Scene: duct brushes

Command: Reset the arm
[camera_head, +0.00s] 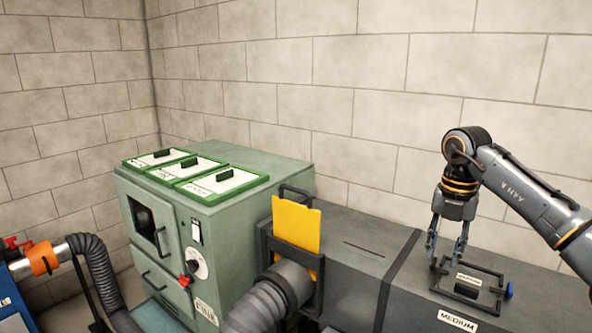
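My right arm comes in from the right, and its link carries the marking "ARM A". My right gripper (446,249) points down over the dark grey duct box, at the back left of a black rectangular frame (480,270). Its two fingers are spread apart with nothing visible between them. I cannot tell whether the fingertips touch the frame. My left gripper is not in view.
A green cabinet (225,245) with green-rimmed lids on top stands left of centre. A yellow plate (296,225) stands upright in a black holder beside the dark duct box (350,228). Grey hoses (262,305) run in front. A block wall closes off the back.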

